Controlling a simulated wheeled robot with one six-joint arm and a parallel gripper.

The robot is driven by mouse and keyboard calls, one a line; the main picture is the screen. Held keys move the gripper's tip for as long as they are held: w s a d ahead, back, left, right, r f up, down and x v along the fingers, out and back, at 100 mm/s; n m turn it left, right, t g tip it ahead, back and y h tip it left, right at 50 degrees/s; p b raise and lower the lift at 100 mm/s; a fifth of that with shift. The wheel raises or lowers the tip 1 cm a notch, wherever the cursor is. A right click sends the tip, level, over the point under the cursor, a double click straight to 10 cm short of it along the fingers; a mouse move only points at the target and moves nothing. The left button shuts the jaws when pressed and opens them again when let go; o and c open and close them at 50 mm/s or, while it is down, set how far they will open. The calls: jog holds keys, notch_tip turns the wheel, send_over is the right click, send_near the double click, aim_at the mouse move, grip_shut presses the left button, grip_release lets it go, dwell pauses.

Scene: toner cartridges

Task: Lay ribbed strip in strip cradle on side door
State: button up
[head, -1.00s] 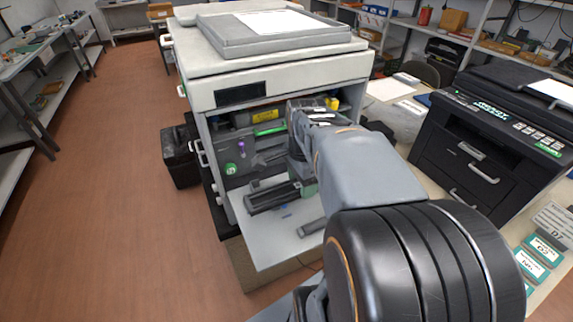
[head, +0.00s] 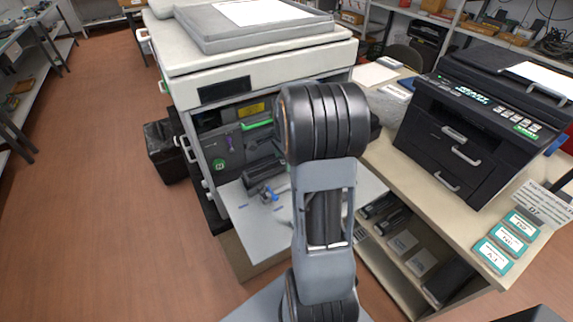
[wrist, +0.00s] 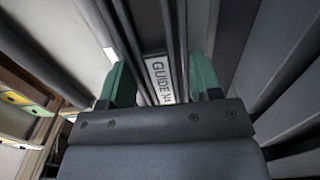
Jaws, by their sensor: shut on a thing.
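My gripper shows in the wrist view (wrist: 161,86), its two green fingers on either side of a long dark strip with lengthwise grooves, which looks like the ribbed strip (wrist: 176,40). A white label reading "GUIDE" shows between the fingers; the strip's far end runs out of view. In the head view my own arm hides the gripper and the strip. The side door (head: 250,232) is a light grey panel folded down at the copier's front. A small blue piece (head: 268,193) lies on it. I cannot make out the strip cradle for sure.
The big copier (head: 240,72) stands open behind the door, with a green handle and dark parts inside. A black printer (head: 480,125) stands on the bench at right, above a shelf with dark cartridges.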

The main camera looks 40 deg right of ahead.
jog(key=shift+w+d+f, duration=0.15)
jog(key=shift+f, duration=1.75)
jog(key=shift+f, duration=0.1)
